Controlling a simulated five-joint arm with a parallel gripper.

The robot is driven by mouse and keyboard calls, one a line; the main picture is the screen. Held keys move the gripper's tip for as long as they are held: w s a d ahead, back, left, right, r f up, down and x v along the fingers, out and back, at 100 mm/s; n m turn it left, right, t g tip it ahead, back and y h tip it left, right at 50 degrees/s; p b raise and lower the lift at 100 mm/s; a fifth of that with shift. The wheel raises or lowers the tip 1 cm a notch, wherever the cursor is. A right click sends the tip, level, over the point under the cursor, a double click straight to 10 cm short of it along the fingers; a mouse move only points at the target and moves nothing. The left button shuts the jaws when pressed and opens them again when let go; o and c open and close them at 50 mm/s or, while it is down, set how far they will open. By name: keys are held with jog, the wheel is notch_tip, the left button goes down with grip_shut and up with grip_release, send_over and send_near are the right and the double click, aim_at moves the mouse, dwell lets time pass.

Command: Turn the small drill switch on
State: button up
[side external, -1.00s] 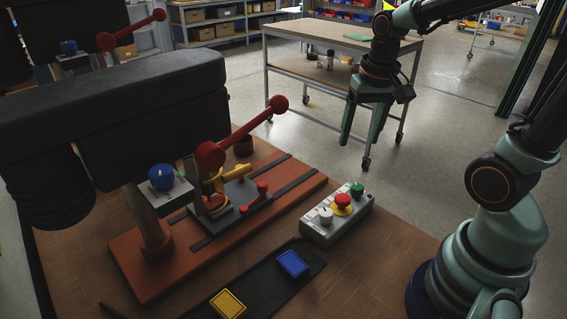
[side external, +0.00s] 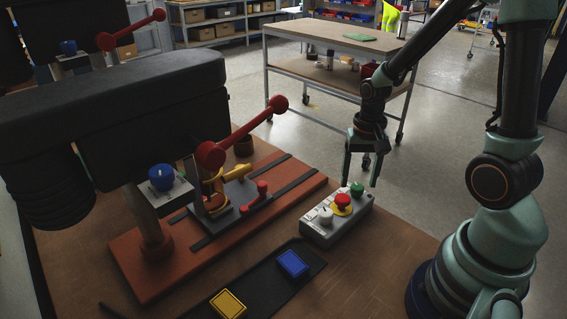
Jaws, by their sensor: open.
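A grey control box (side external: 337,228) lies on the bench to the right of the drill press. On it are a white knob (side external: 326,215), a red mushroom button (side external: 342,201) on a yellow collar, and a green button (side external: 357,188) at the far end. The drill press (side external: 150,105) has a blue knob (side external: 162,178) on a small grey housing. Which of these is the drill switch I cannot tell. My gripper (side external: 361,180) is open and empty, pointing down at the far end of the control box. Its fingertips appear either side of the green button; contact is unclear.
Red lever handles (side external: 243,132) stick out from the drill. An orange-brown base plate (side external: 150,282) carries a clamp with a yellow handle (side external: 233,173). A black strip holds a blue block (side external: 292,263) and a yellow block (side external: 228,303). The bench right of the strip is clear.

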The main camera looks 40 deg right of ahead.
jog(key=shift+f, duration=0.85)
grip_shut()
jog(key=shift+n, duration=0.3)
jog(key=n, duration=1.1)
jog(key=shift+n, duration=0.3)
